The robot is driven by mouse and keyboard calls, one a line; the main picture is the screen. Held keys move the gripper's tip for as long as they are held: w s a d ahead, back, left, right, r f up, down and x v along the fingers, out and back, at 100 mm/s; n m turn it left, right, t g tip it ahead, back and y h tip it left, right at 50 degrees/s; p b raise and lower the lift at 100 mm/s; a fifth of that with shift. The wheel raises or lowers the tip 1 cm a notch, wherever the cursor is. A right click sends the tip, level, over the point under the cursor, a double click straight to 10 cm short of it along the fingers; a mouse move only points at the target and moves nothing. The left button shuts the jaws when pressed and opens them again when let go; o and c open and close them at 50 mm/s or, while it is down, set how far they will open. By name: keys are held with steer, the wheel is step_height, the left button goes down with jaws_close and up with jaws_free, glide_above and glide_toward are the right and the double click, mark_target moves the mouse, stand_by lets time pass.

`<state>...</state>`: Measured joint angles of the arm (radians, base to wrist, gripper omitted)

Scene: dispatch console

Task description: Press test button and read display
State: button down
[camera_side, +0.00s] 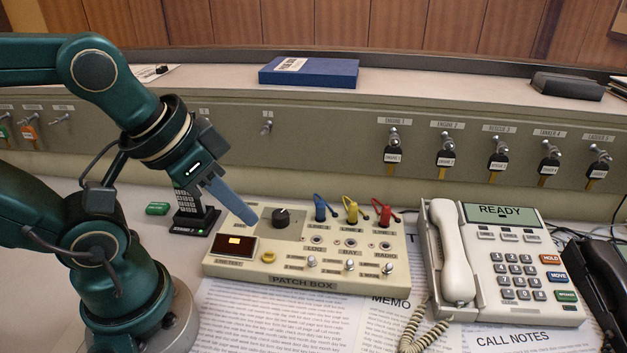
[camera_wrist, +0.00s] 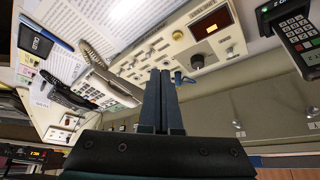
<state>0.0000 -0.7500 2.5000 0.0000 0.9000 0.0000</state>
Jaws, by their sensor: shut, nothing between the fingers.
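The patch box (camera_side: 340,276) is a cream panel on the desk, also at the top of the wrist view (camera_wrist: 140,60). Its small dark display (camera_side: 235,246), labelled LINE TEST, has a lit amber patch; I cannot read any characters. The display also shows in the wrist view (camera_wrist: 212,22). A round yellow button (camera_side: 268,257) sits right of the display; in the wrist view (camera_wrist: 177,35) it is beside it. My gripper (camera_side: 250,221) is shut and empty, its tips by the display's upper right, near the black knob (camera_side: 282,217). I cannot tell whether they touch the box.
Blue, yellow and red plugs (camera_side: 352,212) stand along the box's back. Small toggles (camera_side: 349,264) line its front. A phone (camera_side: 515,265) reading READY is to the right. A handset in a charger (camera_side: 190,205) stands behind left. Printed papers (camera_side: 270,320) lie in front.

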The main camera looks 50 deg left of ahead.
steer(key=w+a+n+g+h, duration=0.1)
steer(key=n+g+h, duration=0.1)
steer(key=n, duration=0.6)
steer(key=w+a+f+n+g+h, duration=0.1)
steer(key=n+h, duration=0.3)
steer(key=n, duration=0.5)
steer(key=w+a+n+g+h, duration=0.2)
steer(key=n+g+h, duration=0.1)
steer(key=n, duration=0.6)
steer(key=shift+w+a+f, duration=0.25)
steer(key=shift+a, duration=0.05)
steer(key=shift+f, duration=0.15)
